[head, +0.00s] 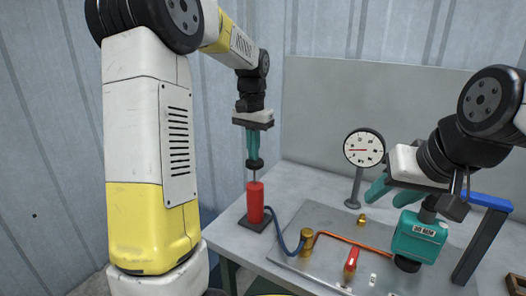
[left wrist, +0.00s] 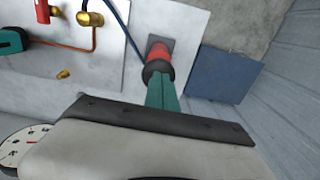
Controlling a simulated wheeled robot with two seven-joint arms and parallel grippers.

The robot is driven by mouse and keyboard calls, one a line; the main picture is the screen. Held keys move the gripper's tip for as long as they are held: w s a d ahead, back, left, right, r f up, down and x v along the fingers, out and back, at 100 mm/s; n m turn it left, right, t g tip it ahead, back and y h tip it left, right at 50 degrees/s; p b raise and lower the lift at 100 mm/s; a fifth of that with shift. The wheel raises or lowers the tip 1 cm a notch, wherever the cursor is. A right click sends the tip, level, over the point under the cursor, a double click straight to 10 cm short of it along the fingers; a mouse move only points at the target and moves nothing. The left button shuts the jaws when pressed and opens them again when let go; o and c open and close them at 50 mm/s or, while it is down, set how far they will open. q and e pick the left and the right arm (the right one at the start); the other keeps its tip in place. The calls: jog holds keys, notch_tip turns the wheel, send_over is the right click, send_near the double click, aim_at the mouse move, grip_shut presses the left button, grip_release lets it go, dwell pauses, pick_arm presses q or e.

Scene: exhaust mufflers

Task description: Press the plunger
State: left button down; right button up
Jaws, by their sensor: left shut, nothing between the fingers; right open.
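A red pump cylinder (head: 255,203) stands upright on a dark base at the table's left side. Its thin rod rises to a black plunger knob (head: 255,164). My left gripper (head: 254,157) is shut with nothing between its teal fingers and points straight down, its tips at the top of the knob. In the left wrist view the fingers (left wrist: 160,92) end over the dark knob (left wrist: 157,70), with the red cylinder (left wrist: 159,54) beyond; whether they touch cannot be told. My right gripper (head: 384,195) is open and empty, above the table at the right.
A dial gauge (head: 364,148) on a stand is behind the metal plate (head: 330,225). A blue hose (head: 285,241) runs from the pump to a brass fitting (head: 306,240). A copper pipe, a red-handled valve (head: 351,262) and a teal labelled device (head: 419,238) lie to the right.

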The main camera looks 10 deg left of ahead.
aim_at(254, 168)
pick_arm(q)
jog(key=shift+s+f, duration=0.1)
jog(key=shift+f, duration=2.8)
notch_tip(254, 168, up, 14)
jog(key=shift+r, duration=0.25)
